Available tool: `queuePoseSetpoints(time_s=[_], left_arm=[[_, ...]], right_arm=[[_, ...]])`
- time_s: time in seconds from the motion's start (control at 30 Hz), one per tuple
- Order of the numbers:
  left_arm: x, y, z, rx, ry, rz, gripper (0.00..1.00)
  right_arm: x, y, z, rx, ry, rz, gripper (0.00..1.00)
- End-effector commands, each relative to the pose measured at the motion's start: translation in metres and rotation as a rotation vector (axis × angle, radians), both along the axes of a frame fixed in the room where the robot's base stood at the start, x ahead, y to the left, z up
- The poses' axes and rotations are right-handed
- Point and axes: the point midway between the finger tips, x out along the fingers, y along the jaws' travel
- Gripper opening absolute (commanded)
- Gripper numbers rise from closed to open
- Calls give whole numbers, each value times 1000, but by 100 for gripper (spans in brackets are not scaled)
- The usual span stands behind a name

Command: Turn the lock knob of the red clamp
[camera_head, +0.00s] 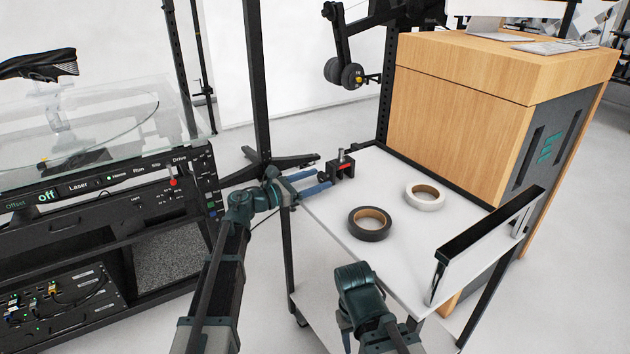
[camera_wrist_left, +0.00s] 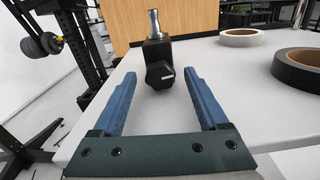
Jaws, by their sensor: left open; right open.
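The red clamp (camera_head: 341,170) stands at the left back edge of the white table top. It has a black body, a red part and a silver post on top. In the left wrist view, the clamp (camera_wrist_left: 157,60) shows a black body, a black knob facing me and the silver post, upright. My left gripper (camera_head: 319,182) is open with blue fingers, level with the clamp and just short of it. In the left wrist view the knob lies between and beyond the fingertips (camera_wrist_left: 160,78), apart from both. My right arm shows at the bottom of the head view, but I cannot make out its gripper.
A black tape roll (camera_head: 370,233) and a white tape roll (camera_head: 438,196) lie on the white table (camera_head: 395,262). A raised handle (camera_head: 490,235) borders its right side. A wooden cabinet (camera_head: 445,115) stands behind, and a black machine with a control panel (camera_head: 120,185) stands left.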

Motion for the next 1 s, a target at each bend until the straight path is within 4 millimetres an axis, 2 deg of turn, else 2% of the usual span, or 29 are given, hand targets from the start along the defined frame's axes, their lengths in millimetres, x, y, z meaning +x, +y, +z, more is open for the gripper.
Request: queuePoseSetpoints(time_s=[0.23,0.6,0.67,0.83,1.0], left_arm=[[0,0,0,0,0,0,75],[0,0,0,0,0,0,8],[0,0,0,0,0,0,0],[0,0,0,-16,21,0,0],[0,0,0,-122,158,-1,0]], right_arm=[[0,0,0,0,0,0,50],[0,0,0,0,0,0,50],[0,0,0,0,0,0,50],[0,0,0,0,0,0,50],[0,0,0,0,0,0,50]])
